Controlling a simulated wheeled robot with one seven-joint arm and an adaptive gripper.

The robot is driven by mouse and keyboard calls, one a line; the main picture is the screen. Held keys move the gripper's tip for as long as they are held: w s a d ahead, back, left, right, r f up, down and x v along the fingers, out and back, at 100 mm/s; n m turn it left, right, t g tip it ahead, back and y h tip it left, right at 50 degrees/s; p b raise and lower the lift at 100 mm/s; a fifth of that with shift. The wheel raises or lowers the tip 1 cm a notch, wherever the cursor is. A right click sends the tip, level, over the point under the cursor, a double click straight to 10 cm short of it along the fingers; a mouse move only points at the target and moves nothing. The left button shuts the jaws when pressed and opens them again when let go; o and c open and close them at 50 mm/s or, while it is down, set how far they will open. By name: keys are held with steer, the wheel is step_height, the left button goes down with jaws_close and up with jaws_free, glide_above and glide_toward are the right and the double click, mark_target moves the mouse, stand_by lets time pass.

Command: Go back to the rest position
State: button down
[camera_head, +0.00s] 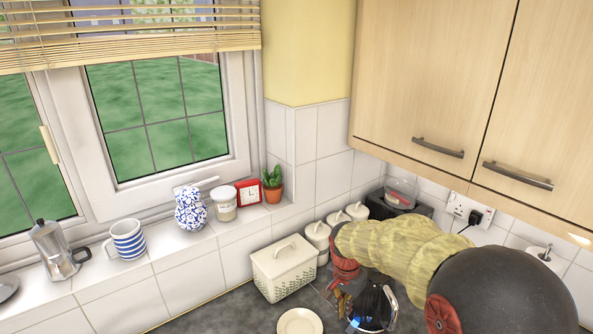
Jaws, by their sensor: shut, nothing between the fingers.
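My arm reaches in from the lower right, with a dark rounded link and a yellowish ribbed sleeve. My gripper (344,303) is at its far end, low over the dark worktop (228,313). It is small in the picture and partly confused with the dark shiny kettle-like object (377,303) beside it. Its fingers are shut and empty. I cannot tell whether it touches that object.
A white lidded bin (284,270), a pale plate (300,322) and white canisters (317,238) are near the gripper. Wall cupboards (430,90) hang above the arm. The sill holds a moka pot (58,250), striped mug (127,240), patterned jug (190,212) and plant (272,185).

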steer(key=s+d+r+n+t+b, duration=0.1)
steer(key=s+r+n+b, duration=0.1)
steer(key=s, duration=0.6)
steer(key=s+r+n+t+b, duration=0.2)
steer(key=s+r+n, duration=0.2)
steer(key=s, duration=0.5)
steer(key=s+d+r+n+t+y+b, duration=0.1)
steer(key=s+r+n+b, duration=0.1)
steer(key=s+r, duration=0.3)
steer(key=s, duration=0.4)
steer(key=shift+s+d+r+n+t, duration=0.15)
steer(key=shift+d+r+n+t, duration=0.15)
steer(key=shift+n+t, duration=0.1)
